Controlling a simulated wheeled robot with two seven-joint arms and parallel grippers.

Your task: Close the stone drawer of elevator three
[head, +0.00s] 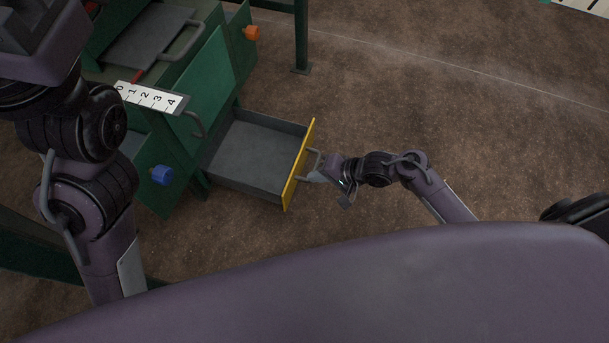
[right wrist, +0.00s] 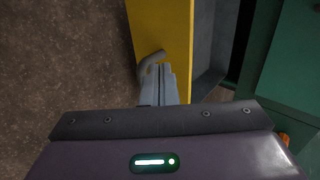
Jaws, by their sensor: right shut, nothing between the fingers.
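The drawer (head: 250,150) is a grey open box with a yellow front (head: 299,165). It stands pulled out to the right from the green machine (head: 206,75) and looks empty. A grey bar handle (head: 313,160) is on the yellow front. My right gripper (head: 318,176) is at the handle, with its fingers shut and nothing between them. In the right wrist view the fingertips (right wrist: 166,85) overlap the handle (right wrist: 150,62) in front of the yellow front (right wrist: 165,30); I cannot tell whether they touch. My left arm is at the left; its fingers are not visible.
A white scale plate (head: 150,97) numbered 0 to 4 is on the machine. A blue knob (head: 160,175) and an orange knob (head: 250,33) stick out beside the drawer. A dark green post (head: 301,40) stands behind. The brown floor (head: 430,110) to the right is clear.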

